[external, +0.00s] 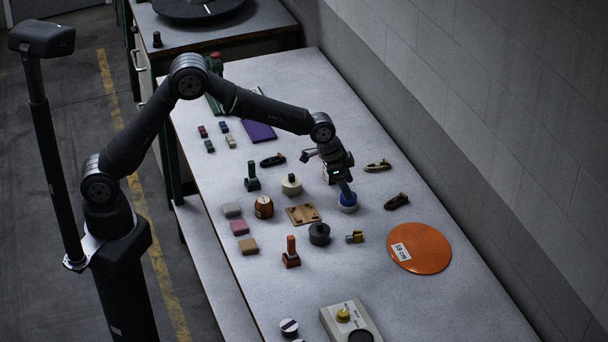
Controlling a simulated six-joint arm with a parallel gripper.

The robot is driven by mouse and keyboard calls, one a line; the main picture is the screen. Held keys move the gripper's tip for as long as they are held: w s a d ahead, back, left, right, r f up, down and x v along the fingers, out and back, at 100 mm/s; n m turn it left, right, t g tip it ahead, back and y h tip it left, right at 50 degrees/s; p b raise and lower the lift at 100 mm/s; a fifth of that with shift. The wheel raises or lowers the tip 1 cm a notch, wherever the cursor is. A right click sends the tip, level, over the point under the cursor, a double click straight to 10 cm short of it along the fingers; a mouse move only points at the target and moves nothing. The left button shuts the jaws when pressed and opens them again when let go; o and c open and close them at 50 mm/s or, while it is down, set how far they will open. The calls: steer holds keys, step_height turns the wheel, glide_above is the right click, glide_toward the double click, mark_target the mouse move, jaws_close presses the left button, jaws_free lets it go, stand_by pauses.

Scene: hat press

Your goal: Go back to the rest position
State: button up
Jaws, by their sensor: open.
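My gripper (345,190) points down over the right middle of the table (420,300). Its fingertips are close above or around a blue-topped, white-based round piece (348,204); I cannot tell whether they touch it. The jaws are open, and the fingers are small and partly merged with the dark wrist. My arm reaches across the table from its stand at the left, with the elbow raised high.
Near the gripper are a cream round piece (291,185), a wooden board (303,214), a black knob (319,233) and dark clamps (397,201). An orange disc (420,248) lies at right. A grey wall (480,120) runs along the right. Table space front right is clear.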

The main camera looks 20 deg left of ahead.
step_height(320, 180, down, 3)
steer(key=shift+a+r, duration=0.15)
steer(key=v, duration=1.2)
steer(key=x, duration=1.3)
steer(key=shift+s, duration=0.1)
steer(key=r, duration=0.3)
steer(key=s+r, duration=0.1)
steer(key=r, duration=0.1)
steer(key=s+r, duration=0.7)
steer(key=s, duration=0.4)
steer(key=a+f+m, duration=0.1)
steer(key=a+f, duration=0.1)
steer(key=a, duration=1.5)
steer(key=a+f+m+g, duration=0.1)
steer(key=a+f+m, duration=0.1)
steer(key=a, duration=1.5)
steer(key=shift+w+f, duration=0.15)
steer(key=shift+f, duration=0.3)
